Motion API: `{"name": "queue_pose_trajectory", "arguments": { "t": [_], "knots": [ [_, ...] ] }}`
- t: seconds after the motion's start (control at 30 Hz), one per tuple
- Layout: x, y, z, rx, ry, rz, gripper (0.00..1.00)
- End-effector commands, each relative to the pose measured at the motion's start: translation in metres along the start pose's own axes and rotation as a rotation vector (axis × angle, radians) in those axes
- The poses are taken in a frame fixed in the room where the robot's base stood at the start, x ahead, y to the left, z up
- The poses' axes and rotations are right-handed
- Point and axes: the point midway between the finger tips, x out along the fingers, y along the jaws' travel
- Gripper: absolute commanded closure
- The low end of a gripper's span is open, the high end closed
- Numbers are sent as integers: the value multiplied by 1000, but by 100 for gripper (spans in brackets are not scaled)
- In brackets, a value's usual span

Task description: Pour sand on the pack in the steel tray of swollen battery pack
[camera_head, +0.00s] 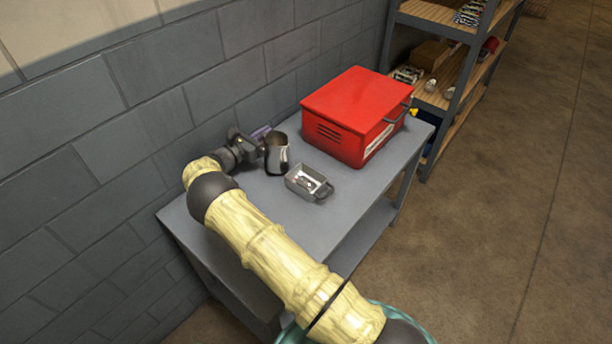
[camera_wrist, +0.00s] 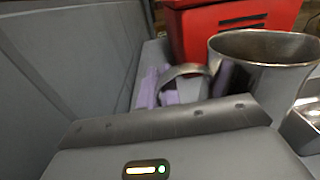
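The steel tray (camera_head: 302,193) is a small grey box with a handle on its right, standing on the grey table. The battery pack (camera_head: 308,183) lies in it, pale with a dark and reddish patch. A metal jug (camera_head: 277,151) stands upright behind the tray, its wide rim up; its contents are hidden. In the wrist view the jug (camera_wrist: 258,85) is at right, with its looped handle (camera_wrist: 185,72) towards the left. My gripper (camera_head: 262,138) is level with the table at the jug's left. In the wrist view its lilac fingers (camera_wrist: 187,88) stand apart at either side of the handle.
A big red metal box (camera_head: 350,105) stands on the table (camera_head: 345,205) behind the jug and tray. A grey block wall (camera_head: 150,100) runs close along the left. Shelves (camera_head: 455,80) stand at the back right. The table front is clear.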

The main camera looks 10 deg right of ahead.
Motion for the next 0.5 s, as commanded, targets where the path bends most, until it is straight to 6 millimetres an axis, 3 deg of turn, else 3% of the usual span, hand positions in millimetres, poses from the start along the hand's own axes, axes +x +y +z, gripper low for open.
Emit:
{"name": "queue_pose_trajectory", "arguments": {
  "t": [0.5],
  "knots": [
    [-2, -8, 25, 215, 11, 8, 100]
  ]
}}
